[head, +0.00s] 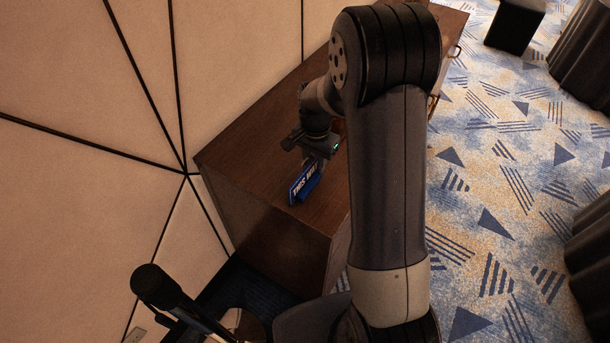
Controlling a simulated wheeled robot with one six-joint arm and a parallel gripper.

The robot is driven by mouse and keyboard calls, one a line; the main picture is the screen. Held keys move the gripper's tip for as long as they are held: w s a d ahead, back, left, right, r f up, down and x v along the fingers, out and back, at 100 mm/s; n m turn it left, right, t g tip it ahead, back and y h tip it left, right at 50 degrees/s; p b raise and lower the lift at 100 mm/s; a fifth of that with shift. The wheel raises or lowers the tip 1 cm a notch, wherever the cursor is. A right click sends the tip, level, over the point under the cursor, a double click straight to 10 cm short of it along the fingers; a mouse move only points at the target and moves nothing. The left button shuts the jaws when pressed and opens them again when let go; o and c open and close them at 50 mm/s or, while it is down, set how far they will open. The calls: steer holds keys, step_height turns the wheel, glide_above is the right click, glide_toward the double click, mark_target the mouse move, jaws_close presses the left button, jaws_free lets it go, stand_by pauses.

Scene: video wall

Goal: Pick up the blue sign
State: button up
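The blue sign (304,184) with white lettering stands on the brown wooden cabinet top (254,150), near its front end, left of my forearm. My gripper (318,160) is directly above and behind the sign, pointing down, with its fingers at or very close to the sign's upper edge. The fingertips are small and partly hidden by the sign and the wrist, so I cannot tell whether they touch it or how far apart they are. The sign appears to rest on the cabinet top.
A panelled beige wall (90,80) runs along the cabinet's left side. A black microphone-like object (160,287) rises at the lower left. Dark draped furniture (585,65) stands at the right. Patterned blue carpet (500,190) lies open right of the cabinet. My arm hides part of the cabinet.

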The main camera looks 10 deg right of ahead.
jaws_close()
steer(key=shift+r, duration=0.1)
stand_by(0.6)
